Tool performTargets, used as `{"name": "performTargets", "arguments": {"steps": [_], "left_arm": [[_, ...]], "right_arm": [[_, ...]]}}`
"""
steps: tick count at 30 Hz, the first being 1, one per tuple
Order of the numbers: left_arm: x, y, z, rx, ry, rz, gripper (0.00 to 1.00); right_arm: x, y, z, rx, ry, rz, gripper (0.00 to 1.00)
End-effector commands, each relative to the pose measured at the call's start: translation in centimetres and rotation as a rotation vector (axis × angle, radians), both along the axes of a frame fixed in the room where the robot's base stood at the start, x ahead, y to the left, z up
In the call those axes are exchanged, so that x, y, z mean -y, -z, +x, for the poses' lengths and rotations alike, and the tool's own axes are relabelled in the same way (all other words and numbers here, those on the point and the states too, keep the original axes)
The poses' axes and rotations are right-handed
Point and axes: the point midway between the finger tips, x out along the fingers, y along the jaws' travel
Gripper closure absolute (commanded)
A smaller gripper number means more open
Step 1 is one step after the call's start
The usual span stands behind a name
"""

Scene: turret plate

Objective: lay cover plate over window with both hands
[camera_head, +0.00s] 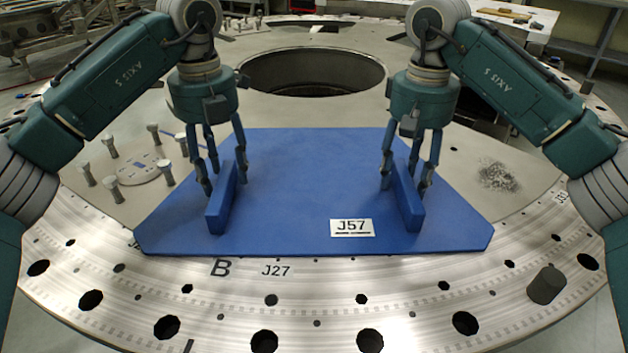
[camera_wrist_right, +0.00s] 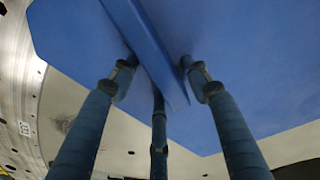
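A blue cover plate (camera_head: 300,190) with angled corners lies level over the near part of the turret. It carries a white J57 label (camera_head: 352,228) and two upright blue bars, a left bar (camera_head: 221,205) and a right bar (camera_head: 406,201). My left gripper (camera_head: 224,184) has its fingers on both sides of the left bar. My right gripper (camera_head: 405,186) straddles the right bar, which also shows between its fingers in the right wrist view (camera_wrist_right: 150,50). I cannot tell whether the fingers press on the bars. No window shows; the plate hides what is beneath it. Whether the plate touches the turret is unclear.
The silver turret ring (camera_head: 310,290) with several bolt holes curves in front. Several upright pins (camera_head: 110,147) stand around a small disc (camera_head: 143,167) left of the plate. A dark peg (camera_head: 545,285) stands at front right. A large round opening (camera_head: 313,72) lies behind.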

Motion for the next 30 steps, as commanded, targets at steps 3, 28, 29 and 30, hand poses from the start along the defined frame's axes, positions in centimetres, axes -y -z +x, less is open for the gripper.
{"name": "performTargets", "arguments": {"steps": [3, 28, 29, 30], "left_arm": [[0.1, 0.0, 0.0, 0.001, 0.003, -0.002, 0.53], [0.2, -11.5, 0.0, 0.002, 0.001, 0.0, 0.53], [0.2, -11.7, 0.0, 0.002, 0.002, -0.001, 0.53], [0.1, -11.9, 0.0, 0.001, 0.002, -0.001, 0.53]], "right_arm": [[-0.1, 0.0, 0.0, 0.001, -0.002, 0.002, 0.53], [-0.3, 0.0, 0.0, 0.001, -0.006, 0.005, 0.53], [-0.3, 0.0, 0.0, 0.001, -0.005, 0.005, 0.53], [-0.3, -0.1, 0.0, 0.002, -0.005, 0.005, 0.53]]}}
